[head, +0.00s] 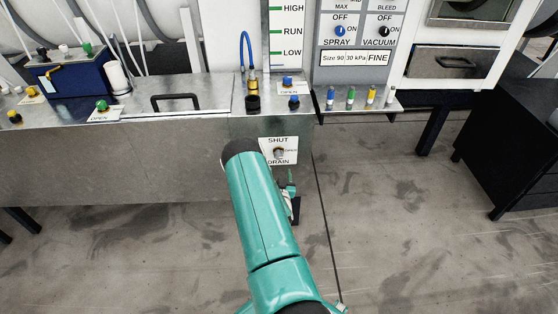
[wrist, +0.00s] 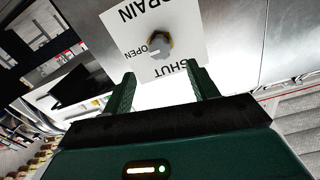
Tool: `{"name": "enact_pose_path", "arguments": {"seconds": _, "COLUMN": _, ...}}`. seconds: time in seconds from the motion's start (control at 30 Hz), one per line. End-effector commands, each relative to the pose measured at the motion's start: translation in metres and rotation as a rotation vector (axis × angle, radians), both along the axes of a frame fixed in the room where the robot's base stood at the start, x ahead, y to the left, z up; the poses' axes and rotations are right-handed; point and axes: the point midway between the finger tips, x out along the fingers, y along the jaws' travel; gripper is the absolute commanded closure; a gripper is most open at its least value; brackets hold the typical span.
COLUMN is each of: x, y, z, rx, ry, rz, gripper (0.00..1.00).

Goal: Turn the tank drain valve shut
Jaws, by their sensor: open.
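The drain valve (head: 279,153) is a small grey knob on a white placard (head: 291,143) on the front of the steel tank. The placard reads SHUT above, DRAIN below and OPEN at the right. In the wrist view the valve (wrist: 159,45) shows grey with a brass-coloured part behind it, and the lettering is upside down. Which mark the knob points to is hard to tell. My gripper (wrist: 164,80) is open and empty. Its fingers are spread short of the knob, over the SHUT side of the placard in that view. In the head view my arm mostly hides the gripper.
The steel tank (head: 120,165) has a lidded top with a black handle (head: 175,102). A ledge with several coloured pegs (head: 351,97) juts out at its right. A dark cabinet (head: 505,150) stands far right. The floor between is clear.

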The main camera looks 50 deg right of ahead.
Motion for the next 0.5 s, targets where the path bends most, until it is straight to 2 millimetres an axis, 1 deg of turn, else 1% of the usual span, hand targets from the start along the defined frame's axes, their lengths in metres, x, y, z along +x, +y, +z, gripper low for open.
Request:
{"name": "enact_pose_path", "arguments": {"seconds": 0.03, "x": 0.007, "y": -0.008, "z": 0.001, "rx": -0.002, "ry": -0.002, "rz": 0.001, "gripper": 0.41}}
{"name": "enact_pose_path", "arguments": {"seconds": 0.1, "x": 0.016, "y": -0.019, "z": 0.000, "rx": -0.002, "ry": -0.002, "rz": 0.001, "gripper": 0.41}}
{"name": "enact_pose_path", "arguments": {"seconds": 0.3, "x": 0.039, "y": -0.048, "z": 0.000, "rx": -0.002, "ry": -0.001, "rz": 0.001, "gripper": 0.41}}
{"name": "enact_pose_path", "arguments": {"seconds": 0.5, "x": 0.052, "y": -0.062, "z": 0.000, "rx": 0.000, "ry": 0.000, "rz": 0.002, "gripper": 0.41}}
